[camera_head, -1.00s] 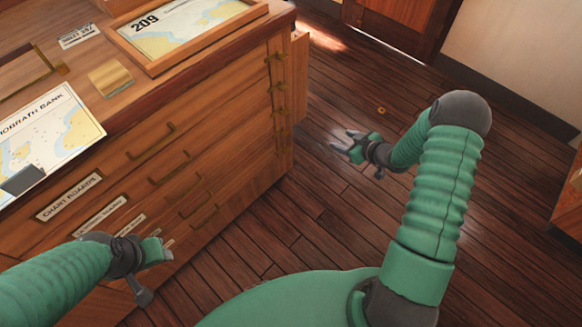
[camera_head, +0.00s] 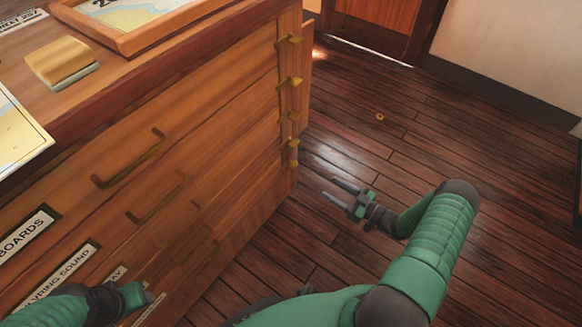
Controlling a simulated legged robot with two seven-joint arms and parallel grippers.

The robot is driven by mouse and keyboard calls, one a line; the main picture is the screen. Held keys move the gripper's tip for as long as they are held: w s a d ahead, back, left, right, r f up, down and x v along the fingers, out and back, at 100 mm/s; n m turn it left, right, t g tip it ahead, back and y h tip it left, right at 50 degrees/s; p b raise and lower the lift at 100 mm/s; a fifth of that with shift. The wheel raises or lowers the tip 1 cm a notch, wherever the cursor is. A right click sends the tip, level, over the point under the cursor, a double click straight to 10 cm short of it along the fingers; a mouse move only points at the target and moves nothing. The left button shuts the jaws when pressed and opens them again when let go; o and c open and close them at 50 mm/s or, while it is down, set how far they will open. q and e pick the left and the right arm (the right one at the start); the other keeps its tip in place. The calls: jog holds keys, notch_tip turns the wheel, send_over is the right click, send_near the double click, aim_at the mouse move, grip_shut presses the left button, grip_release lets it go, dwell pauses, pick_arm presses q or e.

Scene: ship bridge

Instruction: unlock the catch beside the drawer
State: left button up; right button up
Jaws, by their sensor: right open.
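The wooden chart cabinet (camera_head: 235,85) has a stack of drawers with brass handles, such as the top handle (camera_head: 130,160). Several brass catches sit along its right front edge: the top catch (camera_head: 289,40), a second (camera_head: 291,82) and lower ones such as the bottom catch (camera_head: 291,152). I cannot tell which are locked. My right gripper (camera_head: 333,189) is open and empty, over the floor to the right of and below the catches, apart from them. My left gripper (camera_head: 148,293) is low in front of the lower drawers; its fingers are too unclear to read.
On the cabinet top are a framed chart (camera_head: 135,25), a brass block (camera_head: 62,64) and a paper chart (camera_head: 15,135). Labels mark the drawers at left. The floor (camera_head: 450,150) at right is clear except for a small brass ring (camera_head: 380,117). A door (camera_head: 375,25) stands behind.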

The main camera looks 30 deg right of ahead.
pick_arm(q)
jog(key=b+x, duration=0.2)
jog(key=s+b+x, duration=0.1)
jog(key=b+x, duration=0.2)
jog(key=shift+d+f+b, duration=0.25)
jog(key=shift+f+b, duration=0.05)
jog(key=shift+f, duration=0.2)
pick_arm(e)
jog(key=x, duration=1.5)
jog(key=shift+w, duration=0.2)
jog(key=shift+c, duration=0.3)
jog(key=shift+c, duration=1.2)
grip_shut()
